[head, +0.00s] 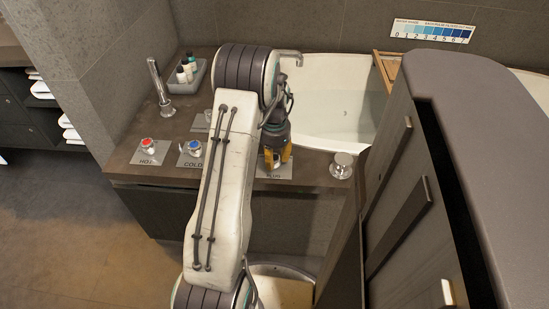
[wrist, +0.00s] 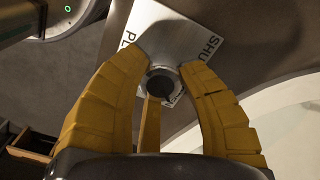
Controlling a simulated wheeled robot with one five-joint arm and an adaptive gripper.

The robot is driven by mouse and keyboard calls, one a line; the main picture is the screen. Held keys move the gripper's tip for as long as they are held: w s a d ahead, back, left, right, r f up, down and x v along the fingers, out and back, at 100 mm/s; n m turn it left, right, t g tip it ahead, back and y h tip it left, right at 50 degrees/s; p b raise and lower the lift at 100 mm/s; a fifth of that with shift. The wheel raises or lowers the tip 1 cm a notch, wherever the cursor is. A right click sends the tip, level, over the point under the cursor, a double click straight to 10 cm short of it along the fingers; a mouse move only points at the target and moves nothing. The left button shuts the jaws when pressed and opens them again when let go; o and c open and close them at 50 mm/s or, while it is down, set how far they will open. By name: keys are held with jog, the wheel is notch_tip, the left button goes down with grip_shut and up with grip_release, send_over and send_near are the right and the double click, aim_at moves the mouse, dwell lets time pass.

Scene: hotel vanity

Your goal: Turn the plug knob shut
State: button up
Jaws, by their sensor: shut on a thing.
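The plug knob (wrist: 165,82) is a grey metal knob with a dark round opening or hub, on a pale square plate (wrist: 178,32) whose letters include "SHUT" and "PL". My gripper (wrist: 165,72) has its yellow fingers closed around the knob, with the tips close to the plate. In the head view my gripper (head: 275,158) points down onto the plate (head: 282,172) labelled "PLUG" at the counter's front edge. There the knob is mostly hidden by the fingers, and I cannot read its setting.
Left along the counter are the cold knob (head: 194,148) with a blue top and the hot knob (head: 147,144) with a red top. A silver knob (head: 341,165) stands to the right. Behind are a tub (head: 340,75), a faucet (head: 158,82) and a tray of bottles (head: 184,86).

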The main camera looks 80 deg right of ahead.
jog(key=n+p, duration=0.1)
jog(key=n, duration=0.2)
jog(key=shift+a+n, duration=0.15)
jog(key=shift+n, duration=0.25)
jog(key=n, duration=0.4)
jog(key=shift+f+n+p, duration=0.1)
jog(key=shift+n+p, duration=0.2)
jog(key=n, duration=0.3)
jog(key=shift+a+f+n+p, duration=0.1)
jog(key=shift+n+p, duration=0.25)
jog(key=shift+n, duration=1.65)
jog(key=o, duration=1.2)
